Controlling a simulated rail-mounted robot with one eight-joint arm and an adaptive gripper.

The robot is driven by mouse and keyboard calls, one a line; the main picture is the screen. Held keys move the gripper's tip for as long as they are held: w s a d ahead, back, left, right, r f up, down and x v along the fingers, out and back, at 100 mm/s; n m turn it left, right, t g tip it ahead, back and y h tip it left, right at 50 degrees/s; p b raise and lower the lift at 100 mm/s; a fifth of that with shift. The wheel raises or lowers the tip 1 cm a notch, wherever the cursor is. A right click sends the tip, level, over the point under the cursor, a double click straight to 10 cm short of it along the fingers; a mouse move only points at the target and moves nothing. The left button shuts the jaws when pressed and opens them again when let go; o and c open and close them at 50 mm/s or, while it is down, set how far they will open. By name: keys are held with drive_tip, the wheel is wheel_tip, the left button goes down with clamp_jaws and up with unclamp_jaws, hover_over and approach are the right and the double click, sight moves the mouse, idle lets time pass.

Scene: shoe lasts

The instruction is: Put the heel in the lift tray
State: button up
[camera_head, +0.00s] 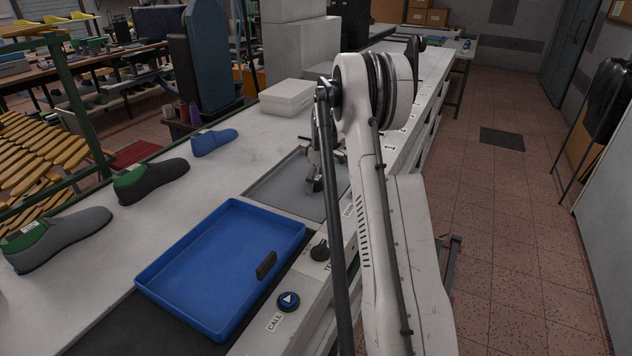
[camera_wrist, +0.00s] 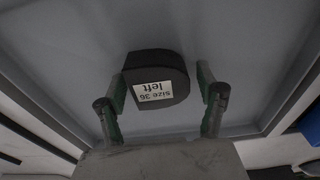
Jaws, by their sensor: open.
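The heel (camera_wrist: 155,62) is a black block with a white label reading "size 36 left". In the wrist view it is over a grey recessed tray (camera_wrist: 60,65), between my fingers. My gripper (camera_wrist: 160,88) is open, one finger on each side of the heel, with a gap visible at the right; contact at the left is unclear. In the head view my gripper (camera_head: 314,184) is low over the grey tray (camera_head: 276,192), and the heel cannot be made out there. A blue tray (camera_head: 169,298) stands nearer, with a small black block (camera_head: 266,265) in it.
Grey (camera_head: 62,238), black (camera_head: 151,181) and blue (camera_head: 214,142) shoe-shaped lasts stand along the left. A white box (camera_head: 288,97) is behind the grey tray.

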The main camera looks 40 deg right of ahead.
sight(320, 179)
wheel_tip(320, 179, up, 12)
drive_tip(key=s, duration=0.1)
drive_tip(key=s+a+r+m+t, duration=0.1)
drive_tip(key=s+a+r, duration=0.3)
drive_tip(key=a+r, duration=0.8)
drive_tip(key=s+a+r+m+t+h, duration=0.15)
drive_tip(key=s+a, duration=0.25)
drive_tip(key=a, duration=0.4)
drive_tip(key=s+a+r+n, duration=0.1)
drive_tip(key=s+a+r, duration=0.15)
drive_tip(key=a, duration=0.45)
drive_tip(key=s+a+f+m+t, duration=0.1)
drive_tip(key=s+a+f, duration=0.2)
drive_tip(key=s+a, duration=0.5)
drive_tip(key=s+a+f+m+t, duration=0.1)
drive_tip(key=s+a+f, duration=0.3)
drive_tip(key=s+a, duration=0.5)
drive_tip(key=shift+s+m+t+y, duration=0.4)
drive_tip(key=shift+s+t, duration=0.25)
drive_tip(key=shift+s, duration=1.9)
